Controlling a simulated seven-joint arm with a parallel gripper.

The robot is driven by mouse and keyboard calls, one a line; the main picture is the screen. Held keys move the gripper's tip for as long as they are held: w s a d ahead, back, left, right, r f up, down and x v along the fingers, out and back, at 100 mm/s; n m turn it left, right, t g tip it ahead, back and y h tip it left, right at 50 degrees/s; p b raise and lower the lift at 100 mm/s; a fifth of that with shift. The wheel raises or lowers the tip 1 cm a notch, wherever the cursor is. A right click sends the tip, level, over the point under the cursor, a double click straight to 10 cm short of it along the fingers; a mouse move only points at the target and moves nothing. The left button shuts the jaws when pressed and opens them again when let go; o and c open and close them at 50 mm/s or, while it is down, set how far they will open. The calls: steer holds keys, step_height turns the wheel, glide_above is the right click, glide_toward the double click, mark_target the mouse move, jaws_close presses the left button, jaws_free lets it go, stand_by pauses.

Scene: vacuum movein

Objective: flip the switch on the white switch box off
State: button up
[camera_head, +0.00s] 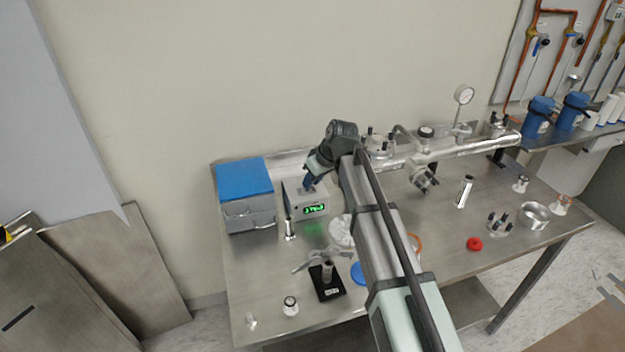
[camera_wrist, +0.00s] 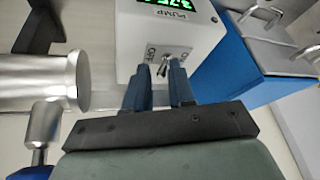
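The white switch box (camera_head: 299,203) stands at the back left of the metal table, with a lit green display on its front. In the wrist view the white switch box (camera_wrist: 135,25) shows a PUMP label and a small metal toggle switch (camera_wrist: 163,68) with ON and OFF marks. I cannot tell for sure which way the lever is set. My gripper (camera_head: 308,184) is over the top of the box. In the wrist view my gripper (camera_wrist: 158,80) has its two blue fingers apart, with the toggle between or just beyond their tips. I cannot tell whether they touch it.
A blue-topped grey drawer box (camera_head: 245,190) stands close on the left. A metal vacuum manifold (camera_head: 450,148) runs behind my arm to the right.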

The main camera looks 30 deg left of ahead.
steer(key=v, duration=1.4)
steer(key=shift+w+a, duration=0.1)
steer(key=shift+w, duration=0.05)
